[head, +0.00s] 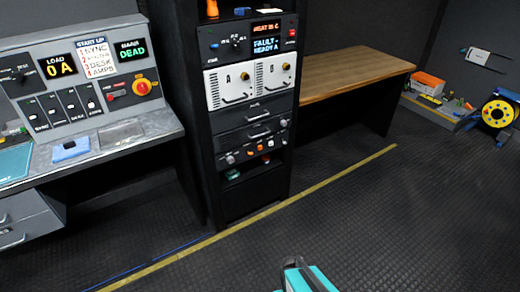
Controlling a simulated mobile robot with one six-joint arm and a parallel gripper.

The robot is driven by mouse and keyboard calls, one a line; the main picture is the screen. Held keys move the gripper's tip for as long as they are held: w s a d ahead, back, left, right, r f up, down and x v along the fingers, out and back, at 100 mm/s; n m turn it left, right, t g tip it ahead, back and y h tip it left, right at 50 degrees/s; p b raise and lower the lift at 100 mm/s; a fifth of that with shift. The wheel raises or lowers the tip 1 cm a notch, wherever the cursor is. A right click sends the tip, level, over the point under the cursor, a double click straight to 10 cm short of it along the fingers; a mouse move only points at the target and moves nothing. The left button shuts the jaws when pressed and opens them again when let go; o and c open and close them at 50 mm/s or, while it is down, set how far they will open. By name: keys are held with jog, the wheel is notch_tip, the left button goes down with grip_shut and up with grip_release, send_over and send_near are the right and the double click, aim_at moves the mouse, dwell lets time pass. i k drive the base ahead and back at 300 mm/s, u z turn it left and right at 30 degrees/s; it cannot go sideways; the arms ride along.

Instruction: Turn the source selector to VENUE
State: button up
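No knob here can be read for certain as the source selector. A dark rotary knob (17,76) sits on the sloped console panel at the far left, its markings too small to read. A small knob (237,40) is on the rack's top unit, left of a display with orange and blue text. A red knob on a yellow plate (142,87) is at the console's right, under a green display reading DEAD. The word VENUE is not legible anywhere. My gripper's fingers do not show; only a teal and dark part of mine appears at the bottom edge.
The black equipment rack (252,185) stands between the console desk (115,150) and a wooden-topped bench (345,68). A blue cloth (70,149) lies on the desk. A yellow cable reel (497,112) stands at far right. The dark floor with a yellow line (300,200) is clear in front.

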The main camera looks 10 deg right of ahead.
aim_at(230, 160)
jog(key=u, duration=0.1)
jog(key=i, duration=0.95)
jog(key=z, duration=0.05)
jog(key=k, duration=0.15)
jog(key=z, duration=1.15)
